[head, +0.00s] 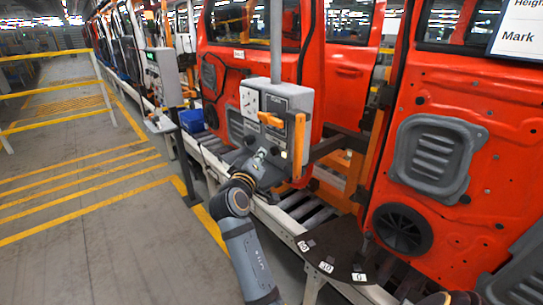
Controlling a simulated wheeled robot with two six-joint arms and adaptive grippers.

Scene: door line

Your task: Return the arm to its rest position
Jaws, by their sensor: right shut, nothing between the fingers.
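My right arm reaches up from the bottom middle in the head view. Its right gripper (262,154) is shut and empty, just below and in front of a grey control box (288,98) on a post. The box has an orange lever (270,120) on its front and a white dial panel (249,101) on its left part. I cannot tell whether the fingertips touch the box. My left gripper is not in view.
Red car doors (345,75) hang along the line, with a nearer red door (440,190) at the right. A roller conveyor (300,205) runs below them. A blue bin (191,120) and a second control post (162,75) stand farther left.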

